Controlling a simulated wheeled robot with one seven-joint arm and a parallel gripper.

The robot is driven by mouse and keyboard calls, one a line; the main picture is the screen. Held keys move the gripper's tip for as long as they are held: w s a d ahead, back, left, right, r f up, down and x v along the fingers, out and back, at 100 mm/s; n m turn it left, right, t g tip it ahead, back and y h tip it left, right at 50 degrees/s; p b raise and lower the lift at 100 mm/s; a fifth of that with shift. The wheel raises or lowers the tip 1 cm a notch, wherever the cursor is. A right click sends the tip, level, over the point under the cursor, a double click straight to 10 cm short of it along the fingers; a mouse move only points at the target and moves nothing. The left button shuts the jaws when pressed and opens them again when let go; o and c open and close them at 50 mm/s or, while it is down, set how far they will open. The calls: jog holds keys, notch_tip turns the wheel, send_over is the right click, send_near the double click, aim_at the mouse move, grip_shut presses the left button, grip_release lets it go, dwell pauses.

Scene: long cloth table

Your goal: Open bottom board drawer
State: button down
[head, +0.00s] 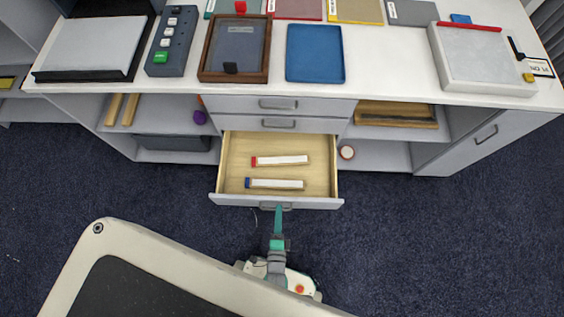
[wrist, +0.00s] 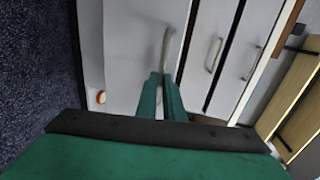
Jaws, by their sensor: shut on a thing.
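The bottom board drawer (head: 300,201) is pulled well out of the grey cabinet, showing its pale wooden inside. Two white strips lie in it, one with a red end (head: 282,160) and one with a blue end (head: 276,183). My gripper (head: 278,210) is at the middle of the drawer front. In the wrist view, my gripper's green fingers (wrist: 162,82) are shut on the drawer handle (wrist: 165,48). The drawer front (wrist: 135,50) shows there too. The fingers hide part of the handle.
Two shut drawers (head: 240,103) are above the open one. The tabletop (head: 375,70) holds trays and boards. Dark blue carpet (head: 430,240) is clear in front.

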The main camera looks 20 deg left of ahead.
jog(key=shift+f+v, duration=0.2)
jog(key=shift+v, duration=0.8)
jog(key=shift+f+v, duration=0.2)
jog(key=shift+v, duration=0.8)
jog(key=shift+s, duration=0.1)
jog(key=c, duration=1.9)
grip_release()
jog(key=v, duration=1)
jog(key=shift+s+d, duration=0.25)
jog(key=shift+s, duration=0.05)
